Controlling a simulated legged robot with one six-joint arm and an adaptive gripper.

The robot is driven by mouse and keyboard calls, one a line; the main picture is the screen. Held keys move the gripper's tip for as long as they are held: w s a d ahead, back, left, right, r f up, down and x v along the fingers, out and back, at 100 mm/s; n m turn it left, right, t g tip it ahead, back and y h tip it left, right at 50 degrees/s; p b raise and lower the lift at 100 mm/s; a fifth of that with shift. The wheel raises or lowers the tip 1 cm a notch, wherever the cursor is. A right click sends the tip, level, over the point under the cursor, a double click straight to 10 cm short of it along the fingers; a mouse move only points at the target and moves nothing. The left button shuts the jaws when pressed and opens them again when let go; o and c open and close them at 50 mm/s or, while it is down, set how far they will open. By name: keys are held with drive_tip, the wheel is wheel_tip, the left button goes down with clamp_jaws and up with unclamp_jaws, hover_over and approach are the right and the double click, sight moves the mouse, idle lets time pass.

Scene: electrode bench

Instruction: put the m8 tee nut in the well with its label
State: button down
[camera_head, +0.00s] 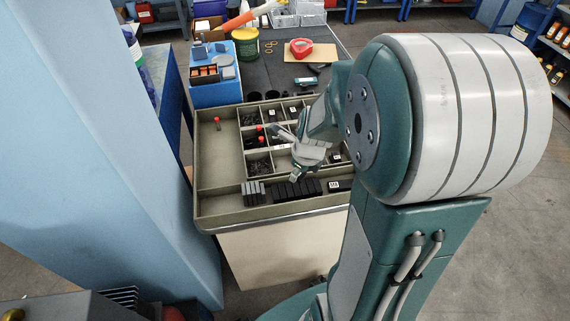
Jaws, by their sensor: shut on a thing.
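The beige sorting tray (222,165) lies on the near end of the bench, divided into wells, several with small white labels too small to read. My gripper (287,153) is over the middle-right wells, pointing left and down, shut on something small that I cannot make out. I cannot pick out the m8 tee nut; it is too small or hidden by the gripper. My arm and gripper hide part of the tray's right side, so the matching well cannot be told.
Dark block rows (297,190) and grey blocks (253,193) fill the front compartment. A red-capped item (217,123) stands in the mostly empty left compartment. Behind are a blue box (217,94), a yellow-green tub (246,46) and a red bowl (300,47). A blue pillar (105,175) stands left.

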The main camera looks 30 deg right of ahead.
drive_tip(key=w+f, duration=0.1)
drive_tip(key=w, duration=0.1)
drive_tip(key=w+d+f, duration=0.1)
drive_tip(key=w, duration=0.2)
drive_tip(key=w+d+f, duration=0.1)
drive_tip(key=w, duration=0.1)
drive_tip(key=shift+w+f, duration=0.25)
hover_over(285, 167)
drive_tip(key=s, duration=0.2)
drive_tip(key=f, duration=0.4)
drive_tip(key=shift+a+f, duration=0.2)
drive_tip(key=shift+f, duration=0.15)
drive_tip(key=shift+w+d+f, duration=0.15)
drive_tip(key=shift+w+f, duration=0.45)
drive_tip(key=shift+f, duration=1.6)
drive_tip(key=shift+f, duration=0.1)
drive_tip(key=c, duration=0.5)
unclamp_jaws()
